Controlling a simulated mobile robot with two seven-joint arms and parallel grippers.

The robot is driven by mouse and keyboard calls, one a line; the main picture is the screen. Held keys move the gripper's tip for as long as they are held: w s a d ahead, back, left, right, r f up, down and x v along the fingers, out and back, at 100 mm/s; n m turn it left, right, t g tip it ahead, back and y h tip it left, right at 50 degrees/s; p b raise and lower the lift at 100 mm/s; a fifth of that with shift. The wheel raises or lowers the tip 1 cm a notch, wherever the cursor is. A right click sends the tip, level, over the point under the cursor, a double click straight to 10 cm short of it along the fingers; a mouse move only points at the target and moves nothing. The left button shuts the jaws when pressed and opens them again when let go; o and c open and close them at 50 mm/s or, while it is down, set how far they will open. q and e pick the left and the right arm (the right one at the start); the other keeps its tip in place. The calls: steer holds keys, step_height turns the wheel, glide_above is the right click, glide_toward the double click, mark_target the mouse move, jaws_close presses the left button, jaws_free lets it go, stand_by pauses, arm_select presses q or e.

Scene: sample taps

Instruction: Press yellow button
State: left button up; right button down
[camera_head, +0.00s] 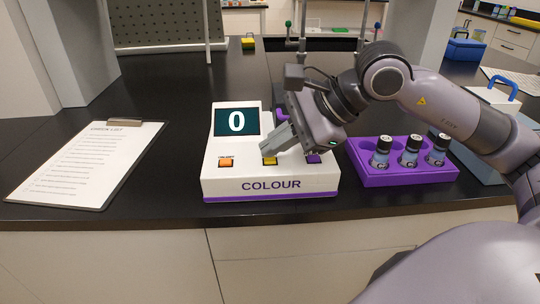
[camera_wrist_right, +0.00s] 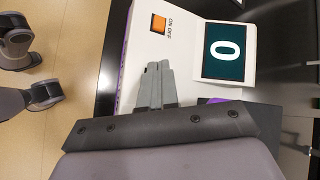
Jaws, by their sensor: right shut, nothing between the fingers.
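The white device marked COLOUR (camera_head: 280,185) stands near the front edge of the black bench. Its yellow button (camera_head: 270,161) is in the middle of the front panel, between an orange button (camera_head: 226,163) and a purple button (camera_head: 313,158). Its screen (camera_head: 237,122) reads 0. My right gripper (camera_head: 265,149) is shut and empty, its fingertips just above and behind the yellow button in the head view; I cannot tell whether they touch it. In the right wrist view the shut fingertips (camera_wrist_right: 158,68) lie over the panel and the yellow button is hidden. My left gripper is not in view.
A clipboard (camera_head: 85,160) with a checklist lies to the left. The bench between clipboard and device is clear. A blue box (camera_head: 465,50) stands at the back right.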

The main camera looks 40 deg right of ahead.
mark_target(275, 160)
steer(key=shift+r, duration=0.55)
step_height(275, 160, up, 5)
steer(key=p, duration=0.4)
stand_by(0.7)
